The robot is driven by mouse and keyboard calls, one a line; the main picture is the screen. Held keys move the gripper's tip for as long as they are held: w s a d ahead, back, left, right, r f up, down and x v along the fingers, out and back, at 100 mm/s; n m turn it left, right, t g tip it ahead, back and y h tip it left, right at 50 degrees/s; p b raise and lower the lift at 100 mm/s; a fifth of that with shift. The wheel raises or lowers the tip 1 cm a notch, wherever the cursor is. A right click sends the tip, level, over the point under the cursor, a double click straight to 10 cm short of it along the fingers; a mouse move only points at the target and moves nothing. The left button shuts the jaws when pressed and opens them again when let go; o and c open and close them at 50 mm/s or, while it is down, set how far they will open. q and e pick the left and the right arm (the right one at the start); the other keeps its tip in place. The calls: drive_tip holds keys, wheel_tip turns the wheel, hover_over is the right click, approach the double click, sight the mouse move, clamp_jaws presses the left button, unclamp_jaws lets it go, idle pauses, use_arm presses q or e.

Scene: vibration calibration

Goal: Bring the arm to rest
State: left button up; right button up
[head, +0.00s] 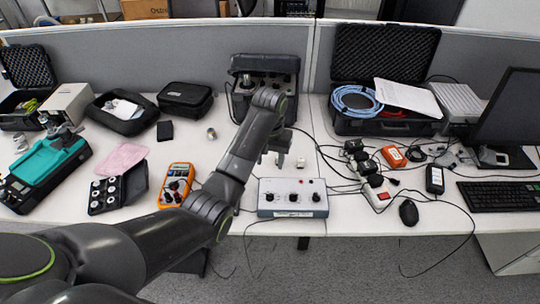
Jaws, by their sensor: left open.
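My left arm (165,235) comes in from the lower left and reaches up over the middle of the white table. Its upper joint is near the black equipment case at the back. My left gripper (281,158) points down from the arm's far end, behind the grey control box with knobs (292,198). It is open, and I see nothing held in it. How high its tips are above the table is hard to tell. My right gripper is not in view.
The orange multimeter (176,184) lies left of the arm. The black equipment case (270,80) stands behind the gripper. Cables and a power strip (377,194) lie to the right, with a mouse (408,212) and monitor (512,110) beyond. A grey partition (170,58) runs along the back.

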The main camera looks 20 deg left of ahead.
use_arm(q)
drive_tip(key=shift+r, duration=0.85)
